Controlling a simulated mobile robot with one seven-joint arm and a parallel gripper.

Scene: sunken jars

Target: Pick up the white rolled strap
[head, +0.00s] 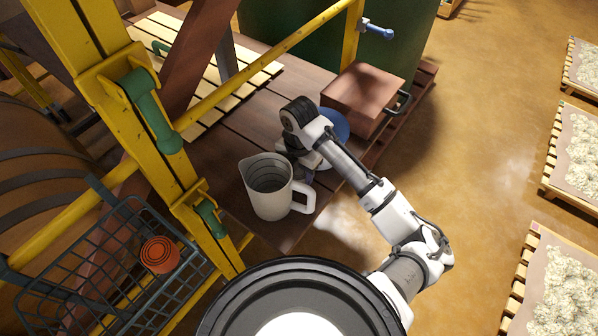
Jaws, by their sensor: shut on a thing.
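My gripper (308,172) points down over the brown plank deck, just right of a white jug. My wrist and hand hide most of the fingers. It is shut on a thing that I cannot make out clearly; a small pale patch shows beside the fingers. I cannot tell for certain which thing is the white rolled strap. An orange-red rolled strap (160,254) lies in the wire basket at lower left, well away from my gripper.
The white jug (268,190) stands close left of my gripper, its handle towards it. A blue round thing (336,124) is partly behind my arm. A reddish-brown box (364,95) stands beyond. Yellow rails (262,66) and the wire basket (110,262) flank the left.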

